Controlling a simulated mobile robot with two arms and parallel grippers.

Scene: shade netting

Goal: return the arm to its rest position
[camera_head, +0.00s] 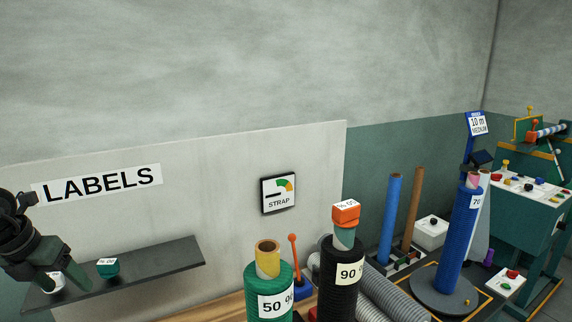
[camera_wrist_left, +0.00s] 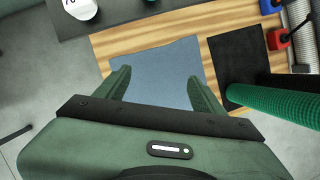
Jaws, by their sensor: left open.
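My left gripper (camera_head: 60,283) is at the lower left of the head view, in front of the dark label shelf (camera_head: 160,269). In the left wrist view its two green fingers (camera_wrist_left: 160,88) stand apart with nothing between them. Beneath them a blue-grey mat (camera_wrist_left: 158,66) lies on the wooden bench. A white object (camera_head: 54,284), partly covered by the gripper, and a green labelled object (camera_head: 107,268) stand on the shelf. My right gripper is in neither view.
A green roll (camera_head: 270,295) marked 50 and a black roll (camera_head: 342,290) marked 90 stand at the front centre. A blue roll (camera_head: 458,240) marked 70 stands to the right. A black mat (camera_wrist_left: 240,62) lies beside the blue-grey one. The upper wall area is clear.

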